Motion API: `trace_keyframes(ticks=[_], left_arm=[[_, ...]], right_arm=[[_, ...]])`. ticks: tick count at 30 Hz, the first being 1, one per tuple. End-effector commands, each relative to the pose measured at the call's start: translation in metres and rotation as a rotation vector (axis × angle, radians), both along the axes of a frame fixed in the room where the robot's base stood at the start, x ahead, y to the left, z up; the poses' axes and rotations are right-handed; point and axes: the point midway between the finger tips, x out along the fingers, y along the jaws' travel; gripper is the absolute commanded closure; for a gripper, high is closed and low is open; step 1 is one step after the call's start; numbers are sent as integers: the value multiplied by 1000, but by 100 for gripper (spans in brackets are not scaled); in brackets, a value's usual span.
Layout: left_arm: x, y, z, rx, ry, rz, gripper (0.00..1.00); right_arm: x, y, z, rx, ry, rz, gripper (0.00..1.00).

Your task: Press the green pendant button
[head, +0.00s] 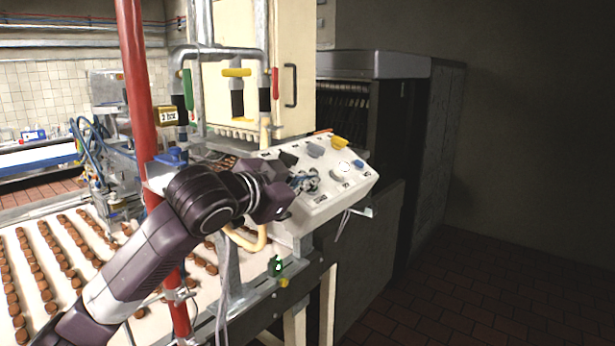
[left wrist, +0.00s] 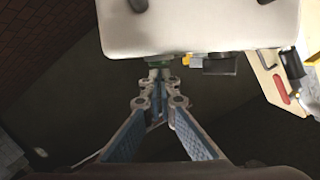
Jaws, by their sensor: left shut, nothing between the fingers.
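The white pendant control box (head: 318,213) has several buttons and knobs on its sloped top face. In the head view my left gripper (head: 305,183) is at the box's near left part and covers some of that face. No green button shows clearly there. In the left wrist view the pale box (left wrist: 200,25) fills the top. My left gripper (left wrist: 160,76) is shut and empty, its fingertips at a partly hidden green button (left wrist: 157,61) on the box's edge. I cannot tell whether they touch. My right gripper is not in view.
A red post (head: 134,70) stands left of the box, behind my left arm. A conveyor (head: 90,245) with rows of brown sweets runs at lower left. A dark machine cabinet (head: 440,150) stands behind the box. The tiled floor (head: 500,290) at right is clear.

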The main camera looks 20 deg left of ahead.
Motion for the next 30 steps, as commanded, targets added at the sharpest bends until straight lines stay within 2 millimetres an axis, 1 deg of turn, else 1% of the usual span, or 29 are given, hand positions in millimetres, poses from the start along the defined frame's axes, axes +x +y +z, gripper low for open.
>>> trace_keyframes(ticks=[11, 17, 21, 26, 30], left_arm=[[0, 1, -2, 0, 1, 1, 100], [4, 11, -21, 1, 5, 3, 100], [4, 11, -22, 2, 9, 3, 100], [4, 11, -24, 3, 14, 4, 100], [6, 13, -17, 4, 13, 6, 100]], right_arm=[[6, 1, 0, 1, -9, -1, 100], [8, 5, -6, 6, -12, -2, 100], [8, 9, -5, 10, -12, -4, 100], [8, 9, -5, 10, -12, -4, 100], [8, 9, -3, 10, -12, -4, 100]])
